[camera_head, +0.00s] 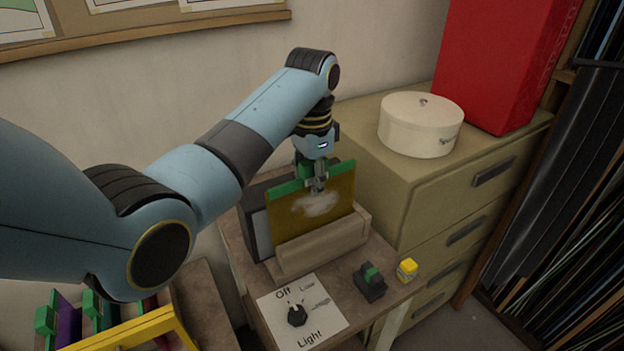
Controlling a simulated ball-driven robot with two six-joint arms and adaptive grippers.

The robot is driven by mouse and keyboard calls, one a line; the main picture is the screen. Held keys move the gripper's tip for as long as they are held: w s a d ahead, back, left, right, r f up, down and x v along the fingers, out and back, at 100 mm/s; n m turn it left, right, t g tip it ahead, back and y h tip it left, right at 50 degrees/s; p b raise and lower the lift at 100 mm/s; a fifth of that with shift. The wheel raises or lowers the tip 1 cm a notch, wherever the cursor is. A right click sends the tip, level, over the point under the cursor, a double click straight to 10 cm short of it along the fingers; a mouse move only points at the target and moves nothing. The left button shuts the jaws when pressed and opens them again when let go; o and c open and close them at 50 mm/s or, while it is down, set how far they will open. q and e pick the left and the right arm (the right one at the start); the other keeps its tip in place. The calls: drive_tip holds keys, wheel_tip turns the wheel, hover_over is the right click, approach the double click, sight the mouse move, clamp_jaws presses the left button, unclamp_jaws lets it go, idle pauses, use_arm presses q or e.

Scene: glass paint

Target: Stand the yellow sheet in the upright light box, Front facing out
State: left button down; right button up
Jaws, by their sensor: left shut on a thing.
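The yellow sheet (338,196), translucent amber with a whitish smudge on its face, stands nearly upright at the light box (254,233). My left gripper (318,184) reaches down from above and is shut on the sheet's top edge, around a green clip part. The dark box body with a pale panel shows behind and left of the sheet. My right gripper is not in view.
A card with a dial (297,315) marked Off, Low and Light lies in front of the box. A dark block with a green top (370,282) and a small yellow jar (407,269) stand right of it. A drawer cabinet (410,187) adjoins; a rack with coloured sheets is lower left.

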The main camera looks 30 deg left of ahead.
use_arm(q)
drive_tip(key=shift+d+f+g, duration=0.2)
drive_tip(key=shift+f+g, duration=0.1)
drive_tip(key=shift+f, duration=0.7)
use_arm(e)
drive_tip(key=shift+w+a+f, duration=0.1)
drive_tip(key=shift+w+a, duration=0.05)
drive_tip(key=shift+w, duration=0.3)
use_arm(q)
drive_tip(key=shift+a, duration=0.35)
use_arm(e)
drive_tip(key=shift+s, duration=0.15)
use_arm(q)
drive_tip(key=c, duration=1.7)
unclamp_jaws()
drive_tip(key=o, duration=0.6)
drive_tip(key=shift+w+a+f, duration=0.2)
drive_tip(key=shift+w+a, duration=0.05)
drive_tip(key=shift+o, duration=0.2)
drive_tip(key=shift+d, duration=0.1)
drive_tip(key=o, duration=0.7)
drive_tip(key=shift+r, duration=0.1)
drive_tip(key=shift+o, duration=0.3)
drive_tip(key=shift+s+d, duration=0.1)
